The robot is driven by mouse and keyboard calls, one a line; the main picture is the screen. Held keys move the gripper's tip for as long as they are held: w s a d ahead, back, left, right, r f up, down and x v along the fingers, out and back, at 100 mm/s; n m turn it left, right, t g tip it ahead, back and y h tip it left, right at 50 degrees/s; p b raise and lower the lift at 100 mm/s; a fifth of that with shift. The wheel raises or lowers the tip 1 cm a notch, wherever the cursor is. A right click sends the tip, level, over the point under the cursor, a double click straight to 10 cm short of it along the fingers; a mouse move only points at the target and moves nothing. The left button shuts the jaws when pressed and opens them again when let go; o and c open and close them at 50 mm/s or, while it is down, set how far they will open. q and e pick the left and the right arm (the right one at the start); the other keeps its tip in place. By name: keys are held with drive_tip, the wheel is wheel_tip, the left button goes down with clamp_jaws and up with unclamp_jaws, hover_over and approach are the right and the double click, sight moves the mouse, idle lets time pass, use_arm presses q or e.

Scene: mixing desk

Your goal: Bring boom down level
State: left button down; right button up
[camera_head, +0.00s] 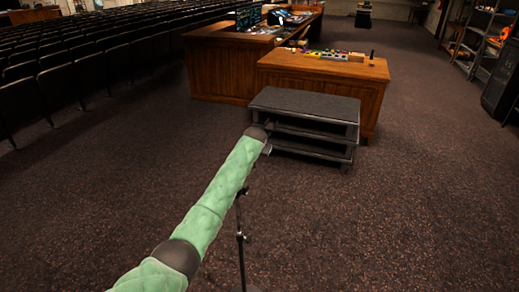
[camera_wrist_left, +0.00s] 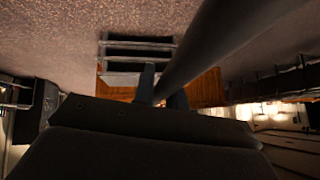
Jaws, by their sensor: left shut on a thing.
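A thin dark stand (camera_head: 241,237) rises upright from the carpet at the lower middle of the head view, with a small knob on its pole. Its top passes close behind my green-sleeved left arm. In the left wrist view, a dark round bar, the boom (camera_wrist_left: 225,38), runs slantwise from the upper right down between my fingers. My left gripper (camera_wrist_left: 162,92) is shut on this boom. In the head view the boom cannot be made out, and my left arm hides much of that area. My right gripper is in neither view.
A grey stepped platform (camera_head: 305,104) stands ahead, in front of a wooden desk (camera_head: 325,68) with colourful items on top. A larger wooden console (camera_head: 220,70) is behind it. Rows of dark seats (camera_head: 90,65) fill the left. Carpet at right is clear up to the shelves (camera_head: 476,45).

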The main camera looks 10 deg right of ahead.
use_arm(q)
drive_tip(key=shift+a+f, duration=0.1)
drive_tip(key=shift+f, duration=0.35)
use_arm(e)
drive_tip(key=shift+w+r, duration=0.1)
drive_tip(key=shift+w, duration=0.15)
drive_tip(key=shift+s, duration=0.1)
use_arm(q)
drive_tip(key=c, duration=1.5)
unclamp_jaws()
drive_tip(key=shift+o, duration=0.3)
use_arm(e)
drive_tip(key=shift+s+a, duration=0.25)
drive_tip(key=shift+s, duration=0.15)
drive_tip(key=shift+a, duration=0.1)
